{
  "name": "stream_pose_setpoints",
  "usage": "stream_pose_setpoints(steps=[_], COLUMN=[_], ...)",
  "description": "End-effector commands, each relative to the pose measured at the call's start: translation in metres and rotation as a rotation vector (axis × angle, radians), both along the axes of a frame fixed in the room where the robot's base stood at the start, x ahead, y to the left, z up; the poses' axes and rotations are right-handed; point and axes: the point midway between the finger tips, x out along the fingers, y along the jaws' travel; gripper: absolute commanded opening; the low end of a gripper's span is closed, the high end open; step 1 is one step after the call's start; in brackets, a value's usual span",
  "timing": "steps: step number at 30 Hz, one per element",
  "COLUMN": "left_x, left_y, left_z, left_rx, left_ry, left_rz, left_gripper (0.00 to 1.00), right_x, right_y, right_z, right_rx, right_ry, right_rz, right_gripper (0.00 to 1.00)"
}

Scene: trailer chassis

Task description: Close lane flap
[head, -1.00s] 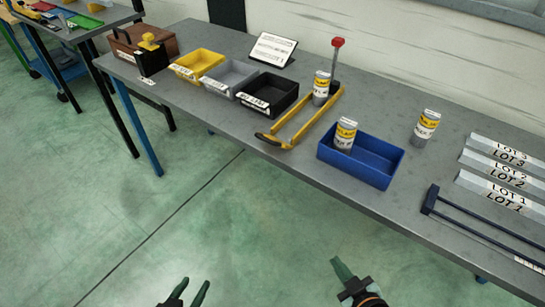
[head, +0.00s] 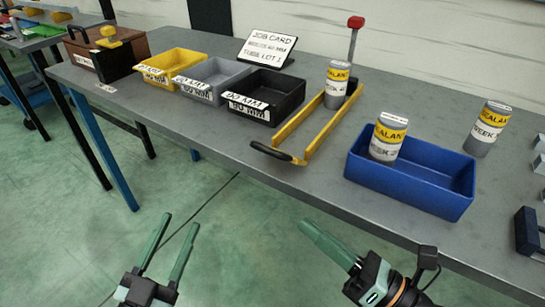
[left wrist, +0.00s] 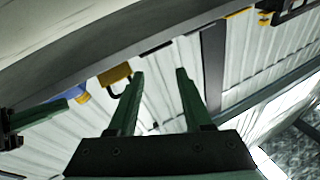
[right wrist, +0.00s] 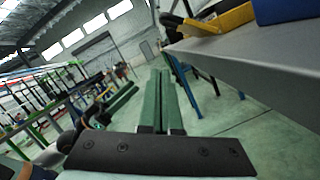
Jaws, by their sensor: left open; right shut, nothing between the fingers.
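The yellow two-railed lane (head: 333,124) lies on the grey bench, its near end at the front edge. A black curved bar (head: 270,151) sticks out to the left at that end; I cannot tell whether it is the flap. A sealant can (head: 337,84) stands at the lane's far end, by a red-topped lever (head: 355,22). My left gripper (head: 180,222) is open and empty, in front of the bench. My right gripper (head: 304,224) is shut and empty, short of the bench edge below the lane. The lane's near end also shows in the right wrist view (right wrist: 220,19).
Yellow, grey and black bins (head: 268,84) stand left of the lane. A blue bin (head: 425,193) holding a sealant can (head: 388,138) is close on its right. Another can (head: 487,128) stands behind it. The floor before the bench is clear.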

Motion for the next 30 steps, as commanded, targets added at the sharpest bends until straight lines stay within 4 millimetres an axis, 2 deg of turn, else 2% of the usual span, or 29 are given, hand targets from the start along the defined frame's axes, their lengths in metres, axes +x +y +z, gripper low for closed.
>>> stream_pose_setpoints(steps=[4, 8, 20, 30], left_x=[0.001, 0.003, -0.008, -0.040], left_y=[0.000, 0.002, 0.005, 0.005], left_z=[-0.006, -0.024, -0.110, -0.178], left_rx=[0.001, 0.001, 0.003, 0.007], left_ry=[0.027, 0.104, 0.460, 0.758], left_rz=[0.004, 0.014, 0.052, 0.069], left_gripper=[0.50, 0.50, 0.50, 0.50], right_x=[0.001, 0.005, 0.024, 0.041], right_y=[0.002, 0.006, 0.025, 0.043], right_z=[0.001, 0.003, 0.010, 0.015], right_rx=[-0.004, -0.001, 0.001, 0.000], right_ry=[-0.005, -0.003, -0.002, -0.002], right_rz=[0.002, 0.001, 0.000, 0.000], right_gripper=[0.00, 0.00, 0.00, 0.00])
